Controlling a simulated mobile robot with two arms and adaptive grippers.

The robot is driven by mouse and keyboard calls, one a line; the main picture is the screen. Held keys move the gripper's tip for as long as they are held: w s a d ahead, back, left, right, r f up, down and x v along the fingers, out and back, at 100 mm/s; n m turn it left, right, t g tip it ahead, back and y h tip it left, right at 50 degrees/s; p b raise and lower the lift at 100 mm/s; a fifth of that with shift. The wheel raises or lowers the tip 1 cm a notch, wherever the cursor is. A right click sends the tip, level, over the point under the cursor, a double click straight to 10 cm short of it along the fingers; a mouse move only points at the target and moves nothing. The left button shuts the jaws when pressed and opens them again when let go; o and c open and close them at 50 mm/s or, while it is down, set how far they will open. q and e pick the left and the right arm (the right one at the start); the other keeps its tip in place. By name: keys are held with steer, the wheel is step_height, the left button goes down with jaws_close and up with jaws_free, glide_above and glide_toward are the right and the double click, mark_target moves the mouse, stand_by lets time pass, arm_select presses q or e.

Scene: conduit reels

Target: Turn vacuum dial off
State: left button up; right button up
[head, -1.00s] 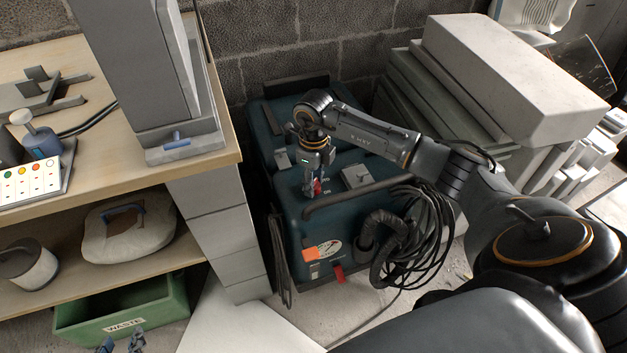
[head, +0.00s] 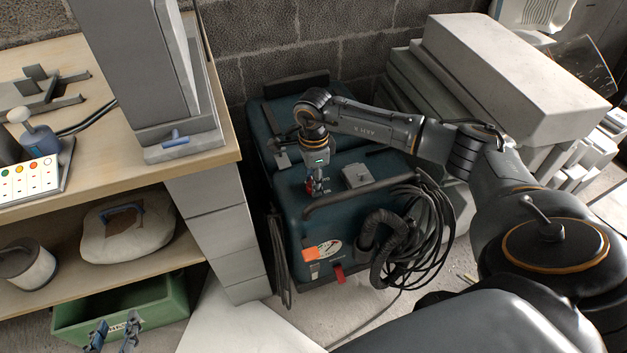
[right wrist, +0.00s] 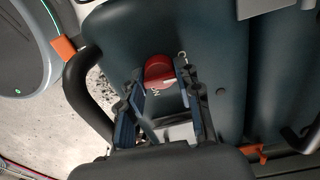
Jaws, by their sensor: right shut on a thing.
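The vacuum (head: 284,207) is a dark teal boxy machine on the floor by the block wall. Its red dial (head: 309,185) sits on the top face, mostly hidden by my gripper in the head view. In the right wrist view the dial (right wrist: 158,68) shows as a rounded red knob with a white mark. My right gripper (head: 318,189) points down at it and is shut on it, with a finger on either side in the right wrist view (right wrist: 161,76). My left gripper (head: 114,335) hangs at the lower left, fingers apart and empty, in front of the green waste bin.
A black handle bar (head: 358,196) and a grey plate (head: 356,175) are close to the right gripper. A black hose and coiled cable (head: 432,225) hang at the vacuum's right. The workbench (head: 215,165) stands left, stacked slabs (head: 515,70) right.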

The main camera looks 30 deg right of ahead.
steer(key=shift+n, duration=0.3)
stand_by(0.4)
steer(key=o, duration=1.2)
steer(key=shift+c, duration=0.2)
step_height(320, 180, up, 12)
